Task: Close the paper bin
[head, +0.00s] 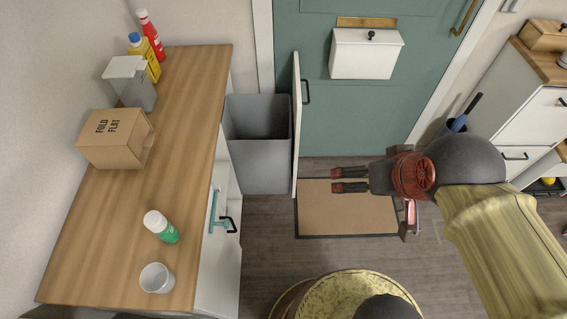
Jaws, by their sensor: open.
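The paper bin (262,165) is a grey open-topped box at the end of the wooden counter, pulled out to the right from the cabinet below it. Its white front panel (296,140) stands upright on its right side, seen nearly edge-on, with a black handle (306,92) on the outer face. The inside of the bin looks empty, though it is dark. My gripper (334,180) is right of the panel and apart from it in the picture, fingers pointing left. Its two fingers are spread with nothing between them.
The counter (180,130) holds a cardboard box (112,140), bottles and a white cup (157,278). A teal hook-like item (213,212) is by a cabinet handle (232,224). A doormat (345,215) lies before the green door (360,110). White drawers stand at right.

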